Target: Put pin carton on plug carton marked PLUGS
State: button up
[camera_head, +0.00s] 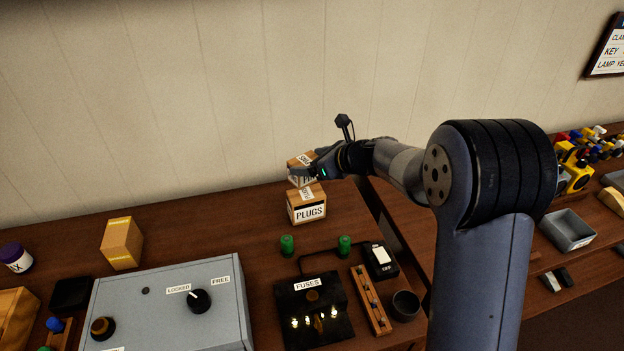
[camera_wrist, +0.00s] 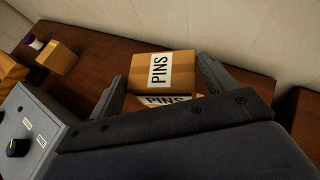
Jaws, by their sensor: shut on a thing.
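The pin carton, a small tan box with white PINS labels, is held in my gripper (camera_head: 308,172). In the wrist view the pin carton (camera_wrist: 139,74) sits between the two grey fingers, its PINS label facing the camera. In the head view the plug carton (camera_head: 306,211), a tan box marked PLUGS, stands upright on the wooden bench. The pin carton shows just above and slightly behind it, with part of the plug carton's labelled top visible. I cannot tell whether the two cartons touch. My gripper hides part of the pin carton.
A plain tan carton (camera_head: 121,244) stands to the left on the bench (camera_head: 205,232). In front are a grey LOCKED/FREE box (camera_head: 170,300), a black FUSES panel (camera_head: 315,318), green cylinders (camera_head: 287,245) and a dark cup (camera_head: 405,305). The wall (camera_head: 200,100) is close behind.

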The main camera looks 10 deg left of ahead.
aim_at(312, 183)
jog(key=shift+f, duration=2.35)
jog(key=shift+f, duration=0.15)
jog(key=o, duration=1.4)
jog(key=shift+c, duration=0.2)
jog(key=b+v, duration=0.2)
jog(key=v, duration=1)
